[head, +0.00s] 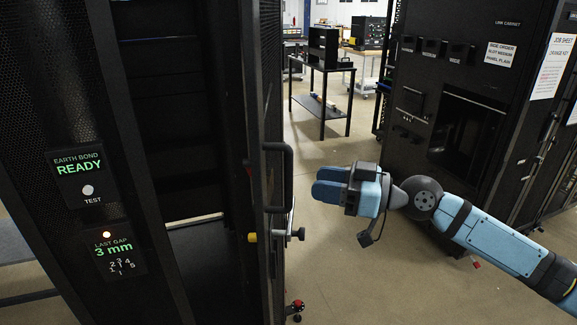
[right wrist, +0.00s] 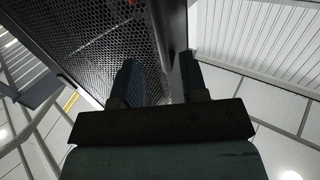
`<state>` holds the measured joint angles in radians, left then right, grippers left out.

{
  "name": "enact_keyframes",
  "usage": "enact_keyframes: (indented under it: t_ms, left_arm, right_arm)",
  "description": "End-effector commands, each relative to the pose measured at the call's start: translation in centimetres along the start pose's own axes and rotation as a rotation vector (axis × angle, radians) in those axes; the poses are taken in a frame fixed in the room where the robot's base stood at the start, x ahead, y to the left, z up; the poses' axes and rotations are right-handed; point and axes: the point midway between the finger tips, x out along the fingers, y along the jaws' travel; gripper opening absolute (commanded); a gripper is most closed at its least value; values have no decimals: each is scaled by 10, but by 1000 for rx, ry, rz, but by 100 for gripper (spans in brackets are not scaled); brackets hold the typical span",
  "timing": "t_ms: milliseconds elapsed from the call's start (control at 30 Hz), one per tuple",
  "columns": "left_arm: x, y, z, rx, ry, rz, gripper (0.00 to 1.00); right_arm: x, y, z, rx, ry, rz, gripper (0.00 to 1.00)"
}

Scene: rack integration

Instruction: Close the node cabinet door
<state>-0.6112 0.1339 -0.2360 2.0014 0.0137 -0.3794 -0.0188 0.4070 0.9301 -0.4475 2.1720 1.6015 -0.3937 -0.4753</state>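The node cabinet (head: 60,110) stands at the left of the head view, dark, with its inside showing. Its door (head: 262,110) stands open, seen nearly edge-on, with a black bar handle (head: 288,178) and a latch (head: 297,234) below it. My right gripper (head: 318,182) is just right of the handle, its blue fingers pointing left toward it. A gap shows between handle and fingers. In the right wrist view the fingers (right wrist: 160,82) are spread apart, with the perforated door panel (right wrist: 112,50) beyond them. My left gripper is out of view.
A lit panel (head: 80,170) reads "Earth bond ready", and another (head: 115,250) reads "Last gap 3 mm". A black cabinet (head: 450,120) stands at the right behind my right arm. A black table (head: 322,75) is at the back. Open floor (head: 340,270) lies between.

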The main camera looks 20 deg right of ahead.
Motion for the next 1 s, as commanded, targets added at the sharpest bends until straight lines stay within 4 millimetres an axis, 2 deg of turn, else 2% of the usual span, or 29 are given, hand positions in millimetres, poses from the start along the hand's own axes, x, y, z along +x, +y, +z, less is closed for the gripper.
enact_keyframes:
  t_ms: [33, 100, 300, 500, 767, 933, 1000]
  left_arm:
    - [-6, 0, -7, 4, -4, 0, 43]
    - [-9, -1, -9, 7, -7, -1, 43]
    - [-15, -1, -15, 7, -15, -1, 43]
    - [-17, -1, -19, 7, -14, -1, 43]
    - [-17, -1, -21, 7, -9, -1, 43]
    - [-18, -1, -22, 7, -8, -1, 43]
    - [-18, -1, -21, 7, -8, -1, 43]
  right_arm:
    - [13, 0, -7, 2, 4, -2, 40]
    - [27, 0, -6, 3, 3, -2, 40]
    - [57, 0, -2, 3, 1, -1, 40]
    - [69, 0, 0, 2, -1, -1, 40]
    - [70, 0, 1, 1, -1, 0, 40]
    - [70, 0, 1, 1, -1, 0, 3]
    - [70, 0, 1, 1, -1, 0, 0]
